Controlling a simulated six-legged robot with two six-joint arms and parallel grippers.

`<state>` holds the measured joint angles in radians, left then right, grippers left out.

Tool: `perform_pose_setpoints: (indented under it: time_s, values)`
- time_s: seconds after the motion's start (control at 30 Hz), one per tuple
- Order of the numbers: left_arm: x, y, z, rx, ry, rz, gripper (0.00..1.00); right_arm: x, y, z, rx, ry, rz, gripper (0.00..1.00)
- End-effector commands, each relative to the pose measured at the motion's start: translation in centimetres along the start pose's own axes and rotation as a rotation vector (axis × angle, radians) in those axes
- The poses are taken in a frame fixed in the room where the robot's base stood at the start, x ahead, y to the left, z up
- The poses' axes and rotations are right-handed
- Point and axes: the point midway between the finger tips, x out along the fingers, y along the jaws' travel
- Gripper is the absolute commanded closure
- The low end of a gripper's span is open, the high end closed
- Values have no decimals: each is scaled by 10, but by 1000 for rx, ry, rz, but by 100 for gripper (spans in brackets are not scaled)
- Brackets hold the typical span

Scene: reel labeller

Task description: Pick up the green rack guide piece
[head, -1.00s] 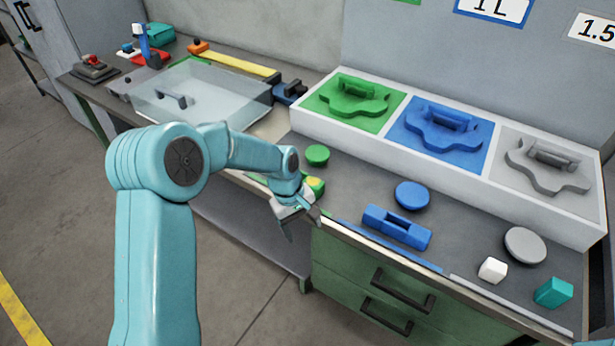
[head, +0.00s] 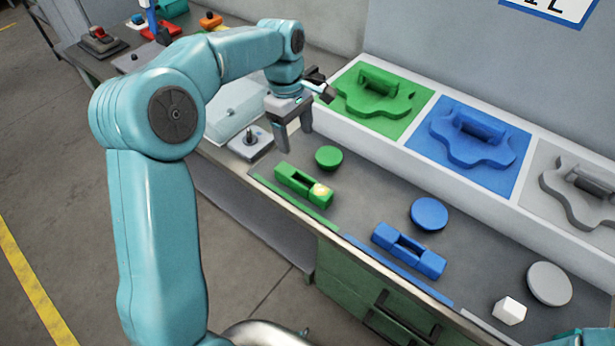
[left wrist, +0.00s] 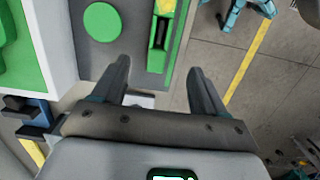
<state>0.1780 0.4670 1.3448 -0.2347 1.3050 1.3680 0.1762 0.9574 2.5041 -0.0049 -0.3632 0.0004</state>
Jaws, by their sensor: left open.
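The green slotted block (head: 291,180), which I take as the rack guide piece, lies on the worktop near its front edge, with a pale yellow round spot (head: 320,193) at one end. It also shows at the top of the left wrist view (left wrist: 158,45), partly cut off. My left gripper (head: 293,138) is open and empty, fingers pointing down, above the worktop behind and left of the block and apart from it. In the left wrist view my open fingers (left wrist: 158,66) point towards the block's side of the worktop. My right gripper is not in view.
A green disc (head: 328,157) lies behind the block. A white-walled tray (head: 432,180) with shaped green, blue and grey pieces stands behind.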

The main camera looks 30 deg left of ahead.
Motion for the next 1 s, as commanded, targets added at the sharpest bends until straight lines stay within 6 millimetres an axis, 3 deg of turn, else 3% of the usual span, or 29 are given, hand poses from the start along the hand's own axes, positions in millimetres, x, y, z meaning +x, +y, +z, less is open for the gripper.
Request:
perform_pose_setpoints:
  time_s: [0.13,0.5,0.77,1.0]
  values:
    - [15,-6,-2,-9,1,-5,28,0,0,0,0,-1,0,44]
    - [95,-10,-3,-8,0,-4,28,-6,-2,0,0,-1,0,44]
    - [117,-8,-2,-7,0,-4,28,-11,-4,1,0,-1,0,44]
    - [154,-5,0,-7,0,-3,28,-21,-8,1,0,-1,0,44]
